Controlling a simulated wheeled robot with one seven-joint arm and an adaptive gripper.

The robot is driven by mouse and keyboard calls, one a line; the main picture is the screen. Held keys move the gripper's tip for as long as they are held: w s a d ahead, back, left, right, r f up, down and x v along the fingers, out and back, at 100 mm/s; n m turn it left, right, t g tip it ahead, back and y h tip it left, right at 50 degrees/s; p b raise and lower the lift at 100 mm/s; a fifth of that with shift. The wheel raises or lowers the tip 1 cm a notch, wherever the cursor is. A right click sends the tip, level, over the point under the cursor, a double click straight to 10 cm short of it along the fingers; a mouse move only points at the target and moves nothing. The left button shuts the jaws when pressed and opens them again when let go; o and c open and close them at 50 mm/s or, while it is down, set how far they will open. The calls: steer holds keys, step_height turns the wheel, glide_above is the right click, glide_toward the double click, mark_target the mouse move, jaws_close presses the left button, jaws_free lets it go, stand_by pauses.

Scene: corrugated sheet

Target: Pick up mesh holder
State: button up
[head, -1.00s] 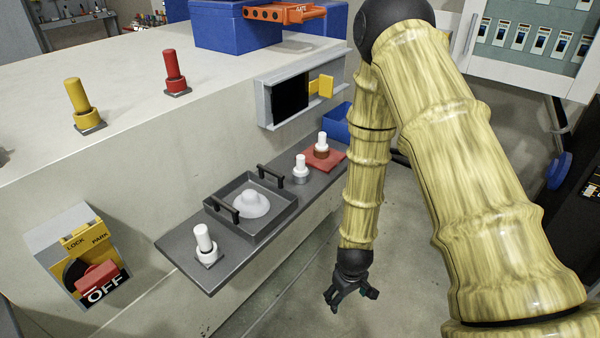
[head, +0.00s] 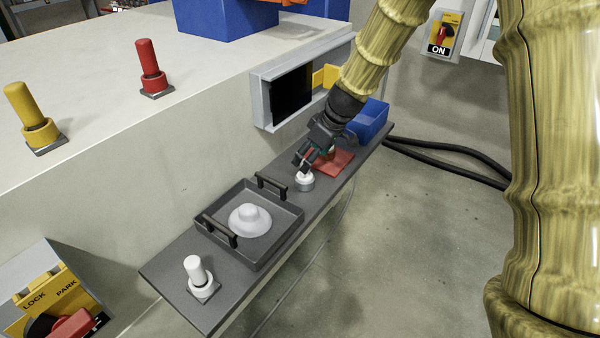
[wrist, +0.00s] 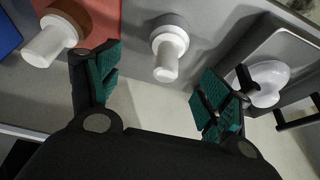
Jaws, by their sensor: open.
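Nothing is labelled as the mesh holder, so I cannot tell which piece it is. In the wrist view this white peg (wrist: 166,62) shows between my fingers, with clear gaps at both sides. My gripper (head: 305,157) is open and empty above it, and hides its upper part. Another white peg (wrist: 48,45) stands on the red mat (head: 335,162), mostly hidden by my gripper in the head view. A third white peg (head: 199,276) stands at the shelf's near end.
The black tray (head: 284,220) with two handles holds a pale domed piece (head: 250,220). A blue bin (head: 370,120) sits at the shelf's far end. The workbench wall rises beside the shelf, with a grey-framed opening (head: 262,105). Floor right of the shelf is open, with black hoses (head: 450,150) farther back.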

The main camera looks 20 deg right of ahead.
mark_target(301, 174)
steer(key=shift+s+a+f, duration=0.15)
steer(key=shift+f, duration=0.25)
steer(key=shift+s+a+f, duration=0.15)
steer(key=shift+s+f, duration=0.15)
steer(key=shift+s, duration=0.15)
steer(key=f, duration=0.1)
steer(key=w, duration=0.1)
steer(key=w+f, duration=0.1)
steer(key=shift+w+a+f, duration=0.1)
steer(key=shift+a+f, duration=0.15)
steer(key=shift+f, duration=0.1)
steer(key=shift+s+a+f, duration=0.1)
steer(key=shift+s+f, duration=0.05)
steer(key=shift+s, duration=0.1)
steer(key=shift+p+x, duration=0.5)
steer(key=shift+x, duration=1.55)
steer(key=shift+w+a+f, duration=0.1)
steer(key=c, duration=1.2)
